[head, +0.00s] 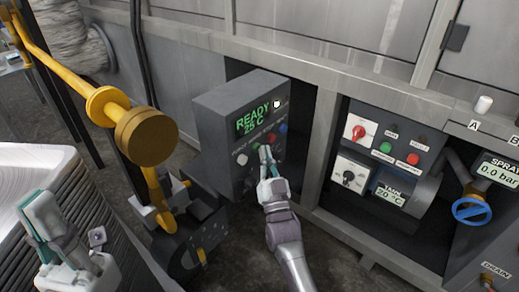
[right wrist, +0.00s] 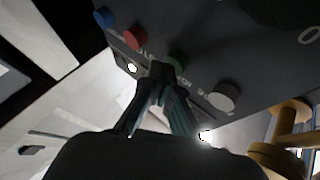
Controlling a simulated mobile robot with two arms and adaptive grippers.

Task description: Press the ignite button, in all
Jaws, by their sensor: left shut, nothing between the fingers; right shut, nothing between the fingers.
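A dark grey control box (head: 215,115) stands in the middle of the head view, with a green display (head: 253,118) reading READY 25 C. Its row of buttons shows in the right wrist view: blue (right wrist: 103,18), red (right wrist: 134,37), green (right wrist: 176,62) and white (right wrist: 223,95). The labels are too small to read, so I cannot tell which is ignite. My right gripper (head: 266,152) is shut and empty, its fingertips (right wrist: 161,70) right by the green button and partly covering it. I cannot tell whether they touch. My left gripper (head: 40,205) is shut and empty at lower left.
A yellow pipe with a round end (head: 146,135) stands left of the box. On the right is a recessed panel with a red dial (head: 360,131), several buttons and a tank display (head: 390,197). A blue valve wheel (head: 473,210) is at far right. A metal post (head: 314,145) separates the bays.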

